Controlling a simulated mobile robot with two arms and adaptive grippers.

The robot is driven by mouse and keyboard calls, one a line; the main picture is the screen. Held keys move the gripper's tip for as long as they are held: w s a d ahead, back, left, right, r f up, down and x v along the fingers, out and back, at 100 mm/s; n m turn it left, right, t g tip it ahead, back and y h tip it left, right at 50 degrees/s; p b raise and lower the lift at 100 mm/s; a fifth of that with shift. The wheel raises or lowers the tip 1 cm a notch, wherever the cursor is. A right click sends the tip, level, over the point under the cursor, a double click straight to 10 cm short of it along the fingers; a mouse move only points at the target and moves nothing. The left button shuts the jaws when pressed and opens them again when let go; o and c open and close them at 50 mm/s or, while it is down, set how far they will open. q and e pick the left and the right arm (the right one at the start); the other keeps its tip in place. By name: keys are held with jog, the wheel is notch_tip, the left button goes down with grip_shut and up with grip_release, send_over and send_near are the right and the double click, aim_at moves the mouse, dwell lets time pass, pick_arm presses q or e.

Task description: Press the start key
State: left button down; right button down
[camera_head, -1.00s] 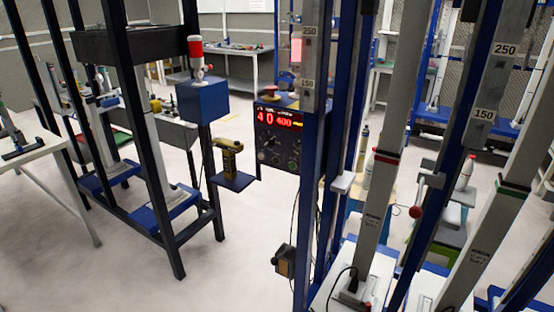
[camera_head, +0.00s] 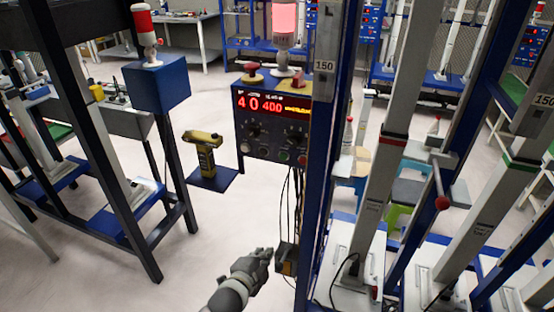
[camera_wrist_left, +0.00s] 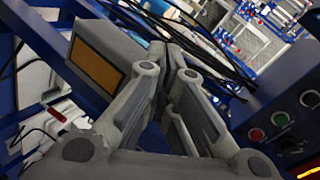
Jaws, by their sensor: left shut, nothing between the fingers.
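The dark control box (camera_head: 270,125) carries a lit red and yellow display, black knobs and a few small keys along its bottom edge. A green key (camera_head: 283,155) and a red key (camera_head: 301,160) sit at its lower right. No readable label marks the start key. My left gripper (camera_head: 266,254) is shut and empty, well below the control box and apart from the keys. In the left wrist view its fingers (camera_wrist_left: 170,55) point up between cables. My right gripper is not in view.
A small box with an orange panel (camera_wrist_left: 97,66) is close to my left fingers. Black cables (camera_head: 291,205) hang from the control box. A blue post (camera_head: 322,190) stands to its right. A yellow handheld tool (camera_head: 205,150) rests on a blue shelf.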

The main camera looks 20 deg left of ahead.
pick_arm(q)
notch_tip(320, 180, up, 22)
jog(key=d+m+t, duration=0.1)
jog(key=m+t, duration=0.2)
jog(key=t, duration=0.1)
jog(key=shift+w+r+m, duration=0.15)
jog(key=shift+w+m, duration=0.25)
jog(key=p, duration=0.2)
send_near(290, 156)
jog(key=w, duration=0.6)
jog(key=shift+f, duration=0.35)
